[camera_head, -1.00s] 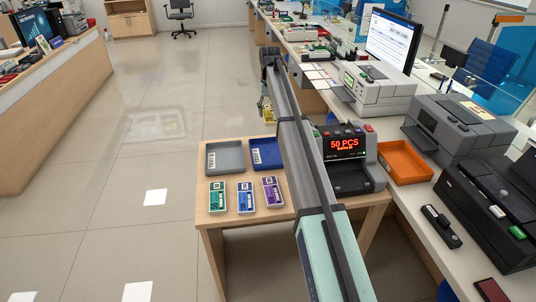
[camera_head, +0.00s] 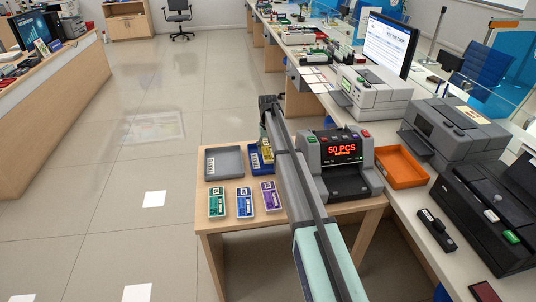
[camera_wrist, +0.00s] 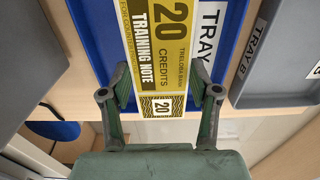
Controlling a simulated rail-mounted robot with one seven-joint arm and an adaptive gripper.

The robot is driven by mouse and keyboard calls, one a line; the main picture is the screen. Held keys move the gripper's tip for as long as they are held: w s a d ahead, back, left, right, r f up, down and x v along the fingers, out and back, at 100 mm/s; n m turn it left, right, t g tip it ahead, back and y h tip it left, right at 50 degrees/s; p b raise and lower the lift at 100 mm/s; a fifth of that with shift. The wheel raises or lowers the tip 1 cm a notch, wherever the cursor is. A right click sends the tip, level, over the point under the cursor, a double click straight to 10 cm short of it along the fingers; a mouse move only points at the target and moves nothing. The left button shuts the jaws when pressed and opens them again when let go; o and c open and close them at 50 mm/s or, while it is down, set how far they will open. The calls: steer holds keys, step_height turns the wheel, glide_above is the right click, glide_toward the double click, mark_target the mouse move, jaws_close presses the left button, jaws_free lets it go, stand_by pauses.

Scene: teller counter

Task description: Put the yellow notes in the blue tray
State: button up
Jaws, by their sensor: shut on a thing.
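The yellow notes (camera_head: 267,154) are a banded yellow bundle printed "20 credits, training note". They hang end-down from my gripper (camera_wrist: 160,80) in the wrist view, where they also show (camera_wrist: 158,40) between the two fingers. The fingers are shut on the bundle near one end. The blue tray (camera_head: 254,160) is on the small wooden table, partly hidden behind my arm. In the wrist view the blue tray (camera_wrist: 92,22) lies behind the notes, its label partly covered. The notes are over the tray; I cannot tell whether they touch its floor.
A grey tray (camera_head: 208,174) stands left of the blue one. Green (camera_head: 216,202), blue (camera_head: 245,202) and purple (camera_head: 271,195) note bundles lie in front. A counting machine (camera_head: 333,150) stands right of my arm, with an orange tray (camera_head: 401,180) beyond it.

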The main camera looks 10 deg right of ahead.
mark_target(268, 150)
steer(key=shift+f, duration=1.75)
steer(key=o, duration=1.3)
steer(key=shift+f, duration=0.1)
steer(key=shift+c, duration=0.2)
step_height(268, 150, up, 12)
steer(key=shift+r+b, duration=0.15)
steer(key=shift+b, duration=0.8)
